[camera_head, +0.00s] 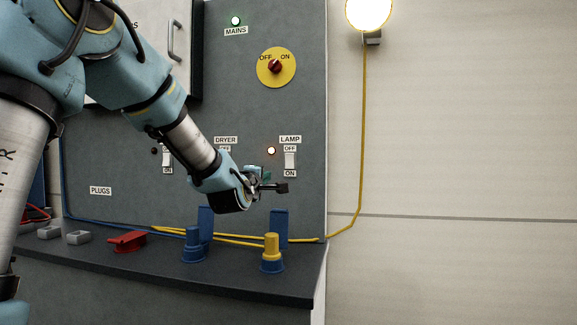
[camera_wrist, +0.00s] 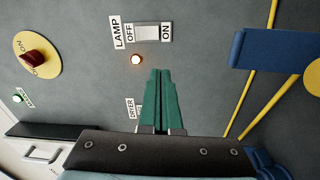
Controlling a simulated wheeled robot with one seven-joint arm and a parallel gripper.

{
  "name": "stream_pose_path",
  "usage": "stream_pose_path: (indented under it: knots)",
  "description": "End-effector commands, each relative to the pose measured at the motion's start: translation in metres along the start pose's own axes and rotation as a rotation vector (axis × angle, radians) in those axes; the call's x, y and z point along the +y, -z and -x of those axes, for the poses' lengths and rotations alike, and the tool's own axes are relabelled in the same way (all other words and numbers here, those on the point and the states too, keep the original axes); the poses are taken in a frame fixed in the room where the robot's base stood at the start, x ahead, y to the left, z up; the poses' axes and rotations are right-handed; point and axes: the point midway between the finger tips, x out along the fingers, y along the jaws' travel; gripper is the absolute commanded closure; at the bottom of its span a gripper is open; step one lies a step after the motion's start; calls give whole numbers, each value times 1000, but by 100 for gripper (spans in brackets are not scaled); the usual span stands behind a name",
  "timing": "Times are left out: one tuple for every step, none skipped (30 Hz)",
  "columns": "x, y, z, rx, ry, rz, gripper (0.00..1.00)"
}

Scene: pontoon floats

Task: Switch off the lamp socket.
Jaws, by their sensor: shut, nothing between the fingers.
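The lamp switch (camera_head: 290,160) is a white rocker on the grey panel, under a LAMP label with OFF above and ON below. It also shows in the wrist view (camera_wrist: 147,33); its tilt is too small to tell. An orange indicator (camera_head: 271,150) beside it glows. The round lamp (camera_head: 369,12) on the wall is lit. My gripper (camera_head: 283,188) is shut and empty, just below the switch in the head view. In the wrist view its green fingers (camera_wrist: 160,72) are together, their tips apart from the switch in the picture.
A dryer switch, partly hidden by my arm, lies left. The yellow mains dial (camera_head: 290,67) with a red knob is above. On the ledge stand a blue plug (camera_head: 192,245), a yellow plug (camera_head: 271,246) in a blue socket, blue lids (camera_head: 280,226) and a red piece (camera_head: 127,242).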

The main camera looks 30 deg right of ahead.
Motion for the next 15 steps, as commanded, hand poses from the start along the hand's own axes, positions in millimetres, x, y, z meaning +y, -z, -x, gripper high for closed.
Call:
stream_pose_path:
  knots:
    - [8, -8, -4, -5, -38, 41, 100]
    - [13, -11, -5, -7, -58, 63, 100]
    - [18, -14, -7, -9, -77, 85, 100]
    - [21, -16, -7, -10, -88, 98, 100]
    - [24, -16, -8, -11, -96, 106, 100]
    - [25, -17, -8, -11, -102, 113, 100]
    - [26, -18, -8, -12, -104, 116, 100]
    - [26, -18, -8, -12, -105, 117, 100]
    - [26, -17, -8, -11, -105, 117, 100]
    - [26, -17, -8, -11, -105, 116, 100]
    - [26, -17, -8, -11, -104, 116, 100]
    - [26, -17, -8, -11, -104, 115, 100]
    - [26, -17, -8, -11, -104, 115, 100]
    - [26, -17, -8, -11, -103, 115, 100]
    - [26, -17, -8, -11, -103, 115, 100]
